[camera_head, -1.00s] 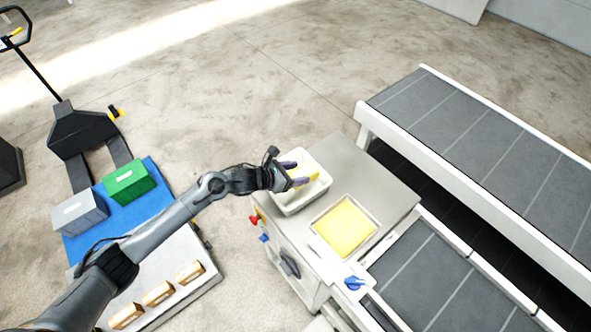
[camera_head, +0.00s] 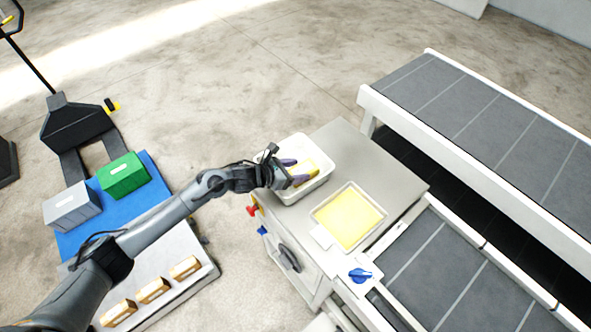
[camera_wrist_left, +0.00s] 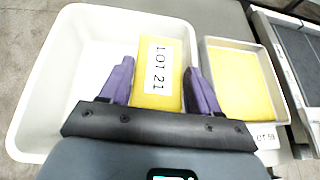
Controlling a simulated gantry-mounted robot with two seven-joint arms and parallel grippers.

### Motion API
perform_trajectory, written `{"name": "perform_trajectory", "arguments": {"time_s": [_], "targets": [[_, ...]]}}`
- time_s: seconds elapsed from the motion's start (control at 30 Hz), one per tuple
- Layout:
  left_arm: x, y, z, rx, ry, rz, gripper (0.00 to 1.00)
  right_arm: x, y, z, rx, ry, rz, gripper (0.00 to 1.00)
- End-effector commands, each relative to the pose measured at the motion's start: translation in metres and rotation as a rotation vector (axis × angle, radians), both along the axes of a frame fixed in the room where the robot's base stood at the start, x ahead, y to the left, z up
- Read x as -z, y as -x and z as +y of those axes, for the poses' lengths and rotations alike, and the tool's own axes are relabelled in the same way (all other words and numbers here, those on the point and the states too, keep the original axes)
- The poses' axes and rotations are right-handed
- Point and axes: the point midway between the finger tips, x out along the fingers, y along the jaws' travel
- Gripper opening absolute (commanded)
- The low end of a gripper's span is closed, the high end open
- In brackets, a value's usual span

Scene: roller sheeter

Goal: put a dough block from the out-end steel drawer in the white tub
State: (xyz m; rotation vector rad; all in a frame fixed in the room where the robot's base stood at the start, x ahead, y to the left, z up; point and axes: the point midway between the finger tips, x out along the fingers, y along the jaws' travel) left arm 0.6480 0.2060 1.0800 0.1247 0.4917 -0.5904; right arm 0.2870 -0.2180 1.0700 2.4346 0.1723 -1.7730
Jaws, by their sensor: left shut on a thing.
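My left gripper (camera_wrist_left: 160,82) is shut on a yellow dough block (camera_wrist_left: 160,60) with a white label reading LOT 21, one purple finger on each side. In the head view, the gripper (camera_head: 291,173) and the block (camera_head: 310,165) are over the inside of the white tub (camera_head: 292,199). The tub's rim and pale inner walls (camera_wrist_left: 62,75) surround much of the block in the wrist view. I cannot tell whether the block touches the tub floor. A shallow steel drawer or tray (camera_head: 376,232) to the right holds yellow dough. My right gripper is out of view.
The tub stands on a grey machine top (camera_head: 362,160) beside grey conveyor belts (camera_head: 465,120). A blue knob (camera_head: 360,275) is near the front. Green (camera_head: 122,175) and grey (camera_head: 71,207) boxes and several small packets (camera_head: 152,290) are at left.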

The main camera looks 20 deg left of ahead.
Motion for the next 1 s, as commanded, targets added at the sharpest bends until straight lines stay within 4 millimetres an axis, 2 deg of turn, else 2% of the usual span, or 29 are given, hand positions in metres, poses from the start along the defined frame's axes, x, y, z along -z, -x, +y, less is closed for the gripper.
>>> {"name": "perform_trajectory", "arguments": {"time_s": [0.3, 0.33, 0.5, 0.83, 1.0], "targets": [[-0.001, -0.001, 0.0, 0.0, 0.0, -0.002, 0.09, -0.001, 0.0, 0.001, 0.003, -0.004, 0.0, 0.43], [-0.001, -0.001, 0.0, 0.0, 0.0, -0.002, 0.67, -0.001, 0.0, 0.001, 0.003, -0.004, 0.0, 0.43], [-0.001, 0.0, 0.0, 0.0, 0.0, -0.002, 0.92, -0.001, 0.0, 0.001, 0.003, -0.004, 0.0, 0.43], [0.0, 0.001, 0.001, 0.001, -0.002, 0.001, 0.92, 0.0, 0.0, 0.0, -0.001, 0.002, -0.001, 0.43], [-0.006, 0.01, 0.008, 0.001, -0.003, -0.001, 0.92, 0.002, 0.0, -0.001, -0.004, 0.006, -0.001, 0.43]]}}
